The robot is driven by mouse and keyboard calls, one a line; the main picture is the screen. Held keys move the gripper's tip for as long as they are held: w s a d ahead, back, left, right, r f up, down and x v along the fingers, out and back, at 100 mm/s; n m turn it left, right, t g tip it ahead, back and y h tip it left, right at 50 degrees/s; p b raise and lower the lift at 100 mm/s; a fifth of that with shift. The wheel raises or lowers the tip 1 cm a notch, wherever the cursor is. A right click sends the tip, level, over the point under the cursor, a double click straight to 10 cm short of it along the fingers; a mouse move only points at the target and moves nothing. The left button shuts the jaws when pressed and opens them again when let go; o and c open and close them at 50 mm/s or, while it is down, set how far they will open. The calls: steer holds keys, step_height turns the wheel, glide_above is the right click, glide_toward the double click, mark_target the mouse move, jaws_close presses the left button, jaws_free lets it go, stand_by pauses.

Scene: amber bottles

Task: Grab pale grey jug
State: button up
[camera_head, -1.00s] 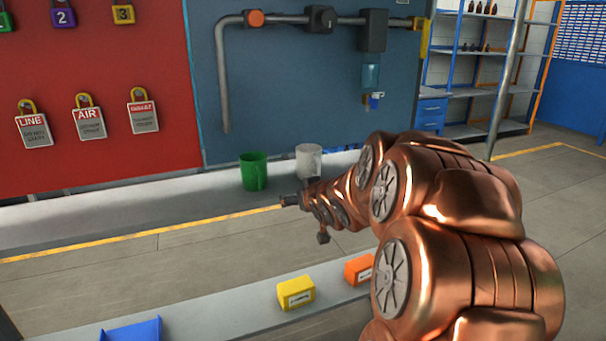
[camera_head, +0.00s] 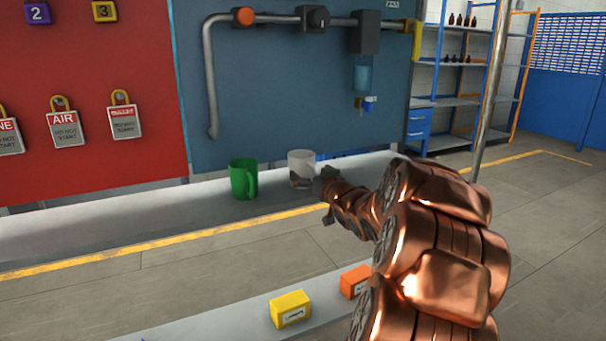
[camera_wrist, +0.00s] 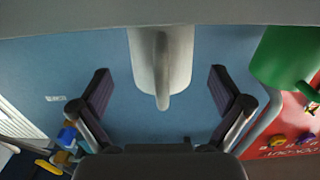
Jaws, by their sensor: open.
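The pale grey jug (camera_head: 301,168) stands on the long grey ledge, just right of the green jug (camera_head: 243,178). In the wrist view the pale grey jug (camera_wrist: 150,65) is at the upper middle, with its handle toward me. My gripper (camera_wrist: 160,92) is open, its two dark fingers apart to the left and right of the jug. The jug lies between the lines of the fingers, but I see no contact. In the head view my gripper (camera_head: 322,182) is small and dark, in front of the jug's lower right side, hiding part of it.
The green jug also shows at the upper right of the wrist view (camera_wrist: 287,60), outside the right finger. The ledge (camera_head: 110,218) is clear to the left. A yellow box (camera_head: 290,309) and an orange box (camera_head: 355,281) sit on a nearer surface.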

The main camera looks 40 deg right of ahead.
mark_target(307, 171)
steer(key=shift+x, duration=2.35)
steer(key=shift+f, duration=0.1)
steer(key=c, duration=1.2)
steer(key=shift+o, duration=0.2)
